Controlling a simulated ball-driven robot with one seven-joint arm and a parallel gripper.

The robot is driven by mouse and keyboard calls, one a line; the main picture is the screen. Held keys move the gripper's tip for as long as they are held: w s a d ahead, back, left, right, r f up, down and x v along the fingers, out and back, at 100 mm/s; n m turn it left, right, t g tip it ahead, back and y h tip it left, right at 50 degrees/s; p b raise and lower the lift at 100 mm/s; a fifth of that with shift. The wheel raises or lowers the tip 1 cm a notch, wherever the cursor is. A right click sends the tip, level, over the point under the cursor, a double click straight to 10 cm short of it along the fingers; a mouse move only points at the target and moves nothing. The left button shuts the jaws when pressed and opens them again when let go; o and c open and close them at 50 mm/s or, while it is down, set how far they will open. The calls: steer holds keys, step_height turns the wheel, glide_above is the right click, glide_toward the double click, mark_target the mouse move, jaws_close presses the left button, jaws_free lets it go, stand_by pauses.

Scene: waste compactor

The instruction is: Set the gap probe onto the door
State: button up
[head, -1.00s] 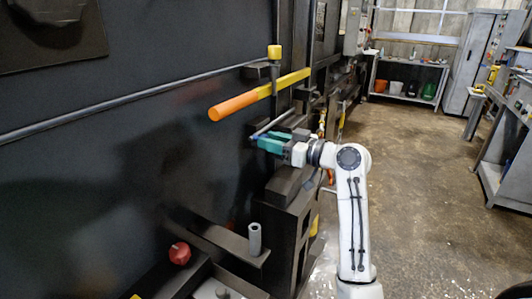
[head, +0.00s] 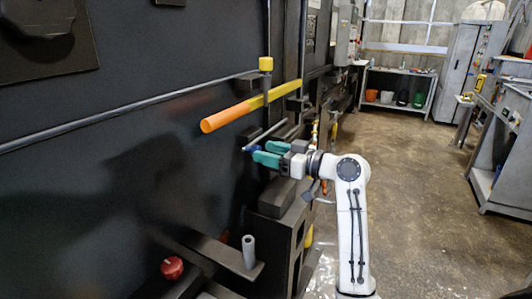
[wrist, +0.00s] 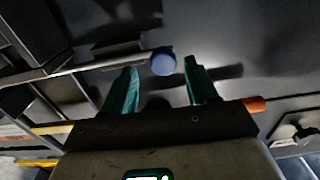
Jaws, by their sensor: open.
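I cannot tell for sure which part is the gap probe. A thin grey rod with a round blue end (head: 247,149) sticks out beside the dark door panel (head: 150,150). The blue end also shows in the wrist view (wrist: 163,62), in the space between my fingertips, with no clear contact. My gripper (head: 262,154) has teal fingers, spread apart and holding nothing. It also shows in the wrist view (wrist: 161,66). A grey cylinder (head: 248,252) stands upright on a dark ledge, below and in front of my gripper.
An orange and yellow bar (head: 245,108) juts out above my gripper, with a yellow-capped post (head: 266,64) beside it. A red knob (head: 172,268) sits at lower left. Open floor (head: 420,200) lies to the right, with a bench (head: 400,95) and cabinets behind.

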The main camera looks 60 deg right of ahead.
steer(key=s+b, duration=0.1)
steer(key=s, duration=0.8)
steer(key=shift+s, duration=0.25)
steer(key=shift+d, duration=0.1)
